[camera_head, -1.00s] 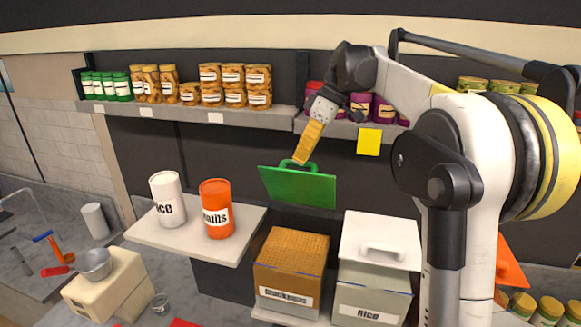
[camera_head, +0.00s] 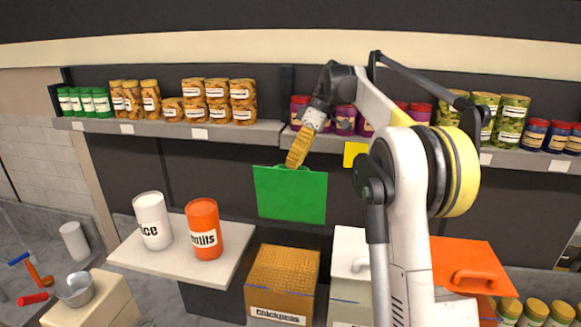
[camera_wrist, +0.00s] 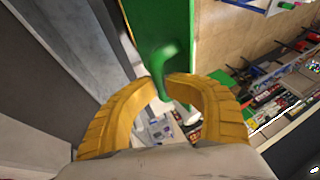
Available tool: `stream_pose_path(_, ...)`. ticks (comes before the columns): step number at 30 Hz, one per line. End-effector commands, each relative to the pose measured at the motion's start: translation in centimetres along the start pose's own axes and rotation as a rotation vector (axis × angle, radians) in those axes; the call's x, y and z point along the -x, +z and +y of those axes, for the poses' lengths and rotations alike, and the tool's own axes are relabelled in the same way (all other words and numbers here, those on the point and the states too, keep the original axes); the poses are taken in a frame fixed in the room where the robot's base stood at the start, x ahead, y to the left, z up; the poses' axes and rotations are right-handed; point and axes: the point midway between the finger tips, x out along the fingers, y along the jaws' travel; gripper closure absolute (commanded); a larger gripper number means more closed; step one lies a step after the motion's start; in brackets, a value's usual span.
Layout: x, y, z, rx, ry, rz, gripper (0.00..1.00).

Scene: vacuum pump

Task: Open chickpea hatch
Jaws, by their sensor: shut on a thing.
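The green chickpea hatch (camera_head: 290,195) is up in the air above the chickpeas bin (camera_head: 281,283) in the head view, tilted nearly upright with its flat face toward the camera. My gripper (camera_head: 297,160) is at its top edge. In the wrist view, the yellow fingers of my gripper (camera_wrist: 168,92) are closed around the green handle (camera_wrist: 160,68) of the hatch. The bin's label reads Chickpeas, and its top shows a brown, grainy fill. Part of the handle is hidden by the fingers.
A white-lidded bin (camera_head: 349,255) stands right of the chickpeas bin, then an orange lid (camera_head: 466,262). A white canister (camera_head: 153,221) and an orange canister (camera_head: 204,230) stand on a board at left. A jar shelf (camera_head: 180,128) runs behind.

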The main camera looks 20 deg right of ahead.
Motion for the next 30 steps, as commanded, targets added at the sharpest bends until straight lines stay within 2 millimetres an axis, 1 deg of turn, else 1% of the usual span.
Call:
stream_pose_path(1,-0.1,0.4,0.3,-0.004,0.004,-0.006,1.00)
stream_pose_path(2,-0.1,0.4,0.3,-0.004,0.004,-0.006,1.00)
stream_pose_path(3,-0.1,0.4,0.3,-0.004,0.004,-0.006,0.82)
stream_pose_path(5,-0.1,0.4,0.3,-0.004,0.004,-0.006,0.64)
stream_pose_path(6,-0.1,0.4,0.2,-0.004,0.004,-0.005,0.62)
stream_pose_path(14,0.0,0.2,0.1,-0.001,0.002,-0.003,0.62)
stream_pose_path(17,0.6,0.2,0.1,-0.002,0.002,-0.003,0.62)
stream_pose_path(20,2.0,0.2,0.2,-0.003,0.002,-0.002,0.62)
stream_pose_path(24,4.6,0.3,0.3,-0.004,0.001,-0.003,0.62)
stream_pose_path(27,5.9,0.4,0.4,-0.004,0.002,-0.002,0.62)
stream_pose_path(30,6.8,0.4,0.4,-0.003,0.002,-0.002,0.62)
